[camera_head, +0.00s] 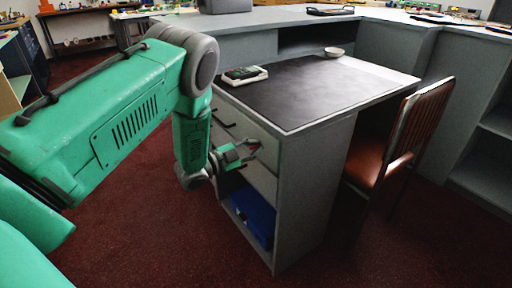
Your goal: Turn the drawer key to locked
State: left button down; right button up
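The grey desk has a drawer front (262,178) on its left side, with more drawer fronts and dark handles above it. My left gripper (253,149) is close in front of the drawer fronts, its fingers pointing right towards them. The fingers are small here, and I cannot tell whether they are open or shut, or whether they touch anything. I cannot make out the drawer key or its lock; the gripper and arm cover part of the drawer fronts. My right gripper is not in view.
The desk's dark top (305,90) carries a small device (245,75) at its left edge and a bowl (334,52) at the back. A blue bin (252,217) sits in the open shelf below. A brown chair (405,140) stands at right. Red carpet is clear in front.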

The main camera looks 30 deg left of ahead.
pick_arm(q)
jog(key=c, duration=1.6)
grip_release()
jog(key=shift+a+f, duration=0.2)
jog(key=shift+c, duration=0.2)
jog(key=v, duration=1.2)
jog(key=shift+a+f, duration=0.1)
